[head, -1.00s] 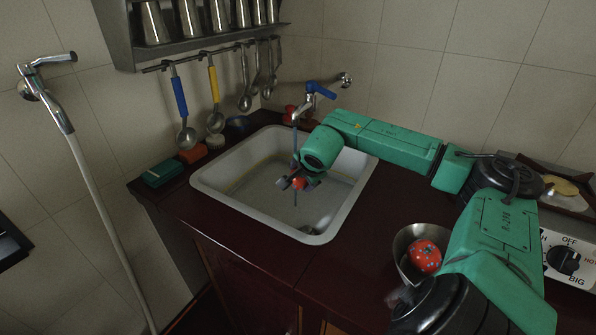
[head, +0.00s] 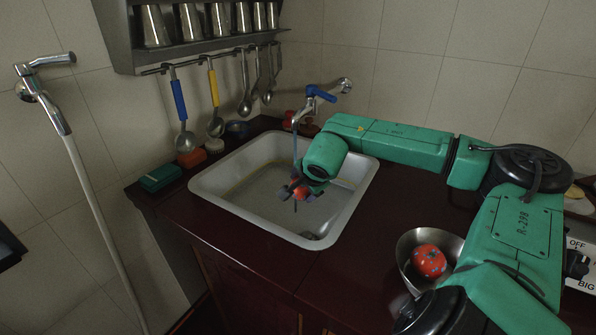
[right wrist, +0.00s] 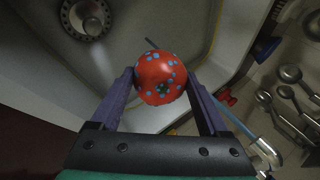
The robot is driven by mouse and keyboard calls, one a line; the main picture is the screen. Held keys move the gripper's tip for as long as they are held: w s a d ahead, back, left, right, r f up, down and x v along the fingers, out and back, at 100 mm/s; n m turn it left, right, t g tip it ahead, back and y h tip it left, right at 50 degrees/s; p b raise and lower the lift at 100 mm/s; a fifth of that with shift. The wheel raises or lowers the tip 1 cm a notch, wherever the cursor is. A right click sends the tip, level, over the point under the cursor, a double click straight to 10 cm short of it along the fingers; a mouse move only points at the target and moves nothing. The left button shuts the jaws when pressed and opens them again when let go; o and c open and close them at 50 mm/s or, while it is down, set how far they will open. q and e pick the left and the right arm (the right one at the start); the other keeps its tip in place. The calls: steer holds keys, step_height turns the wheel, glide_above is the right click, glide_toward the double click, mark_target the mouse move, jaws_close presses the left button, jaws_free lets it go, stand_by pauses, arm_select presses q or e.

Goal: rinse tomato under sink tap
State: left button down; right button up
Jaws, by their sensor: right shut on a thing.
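A red tomato with blue dots (head: 299,190) is held in the air over the sink basin (head: 237,197), below the tap (head: 303,112). My right gripper (head: 298,188) is shut on it. In the right wrist view the tomato (right wrist: 161,78) sits between the two fingertips, with its near side showing. A thin stream comes down from the tap spout towards the tomato; I cannot tell exactly where it meets it. The tap has a blue handle. My left gripper is out of view.
A metal bowl (head: 408,243) with another dotted red tomato (head: 429,262) stands on the dark counter right of the sink. A green sponge (head: 160,177) lies at the left edge. Ladles hang behind. A drain (right wrist: 85,18) shows in the right wrist view.

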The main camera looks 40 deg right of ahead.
stand_by(0.5)
steer(key=shift+s+a+r, duration=0.75)
steer(key=shift+s+r, duration=0.3)
steer(key=shift+s+a+r, duration=0.7)
steer(key=shift+s+r, duration=0.3)
